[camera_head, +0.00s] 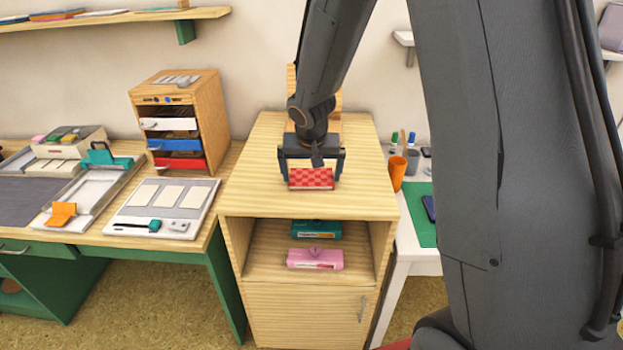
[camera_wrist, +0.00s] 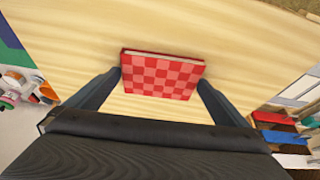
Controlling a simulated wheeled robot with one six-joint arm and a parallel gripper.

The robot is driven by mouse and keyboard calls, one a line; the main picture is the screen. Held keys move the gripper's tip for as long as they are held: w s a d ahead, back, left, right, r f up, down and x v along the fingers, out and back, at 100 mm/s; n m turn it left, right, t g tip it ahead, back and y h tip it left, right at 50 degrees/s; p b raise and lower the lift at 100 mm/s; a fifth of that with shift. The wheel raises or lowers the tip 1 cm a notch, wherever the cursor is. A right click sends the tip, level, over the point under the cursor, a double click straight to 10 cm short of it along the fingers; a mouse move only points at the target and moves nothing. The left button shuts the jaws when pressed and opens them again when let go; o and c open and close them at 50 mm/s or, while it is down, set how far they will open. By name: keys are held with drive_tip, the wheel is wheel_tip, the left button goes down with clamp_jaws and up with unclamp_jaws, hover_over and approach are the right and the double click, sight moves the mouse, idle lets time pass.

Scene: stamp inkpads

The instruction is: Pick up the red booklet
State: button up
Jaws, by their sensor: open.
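The red booklet (camera_head: 311,178) has a checkered red and pink cover and lies on top of the wooden cabinet (camera_head: 270,200). It also shows in the wrist view (camera_wrist: 160,76), lying flat with one pale page edge visible. My gripper (camera_head: 312,178) is open above the cabinet top, with one finger at each side of the booklet. In the wrist view my gripper (camera_wrist: 162,82) has its fingertips close to the booklet's left and right edges. I cannot tell whether they touch it.
The cabinet's open shelf holds a teal inkpad (camera_head: 316,229) and a pink inkpad (camera_head: 315,259). An orange cup (camera_head: 397,173) stands to the right. A small drawer unit (camera_head: 182,125) and a white tray (camera_head: 162,207) stand on the left desk. The cabinet top around the booklet is clear.

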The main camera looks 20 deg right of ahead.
drive_tip(key=c, duration=0.8)
